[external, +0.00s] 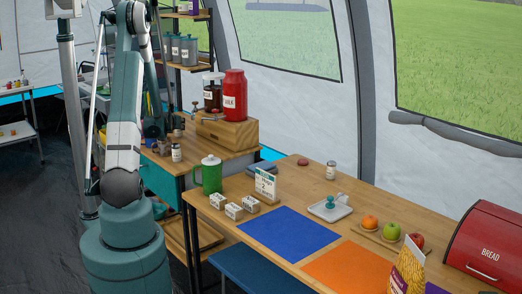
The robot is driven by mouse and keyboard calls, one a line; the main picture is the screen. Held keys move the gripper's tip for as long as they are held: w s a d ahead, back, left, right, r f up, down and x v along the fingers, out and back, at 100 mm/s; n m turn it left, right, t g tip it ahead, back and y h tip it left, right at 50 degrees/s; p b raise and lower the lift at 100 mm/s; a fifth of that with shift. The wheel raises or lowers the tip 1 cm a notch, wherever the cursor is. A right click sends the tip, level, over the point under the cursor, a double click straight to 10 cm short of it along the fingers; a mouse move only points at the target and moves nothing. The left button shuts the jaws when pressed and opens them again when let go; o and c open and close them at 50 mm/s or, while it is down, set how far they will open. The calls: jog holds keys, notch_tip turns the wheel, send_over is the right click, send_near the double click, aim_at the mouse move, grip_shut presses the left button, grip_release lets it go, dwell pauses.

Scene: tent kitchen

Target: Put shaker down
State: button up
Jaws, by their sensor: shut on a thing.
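My gripper (156,136) is dark and small in the external view, low over the back counter at the left. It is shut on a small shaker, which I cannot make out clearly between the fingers. A small labelled shaker (176,153) shows just right of the fingers; whether it is the held one is hard to tell. Another small labelled shaker (331,171) stands upright on the wooden table (300,192), well away from my gripper.
A wooden box (227,133) with a red jar (235,95) on top stands right of my gripper. A shelf with grey canisters (188,50) is behind. A green mug (211,175), small white boxes (234,211) and a bread bin (490,245) stand on the table.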

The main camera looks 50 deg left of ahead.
jog(key=shift+f, duration=0.4)
jog(key=shift+f, duration=0.2)
jog(key=o, duration=0.9)
jog(key=shift+r, duration=0.15)
jog(key=shift+r, duration=0.1)
jog(key=p+v, duration=0.2)
jog(key=v, duration=1)
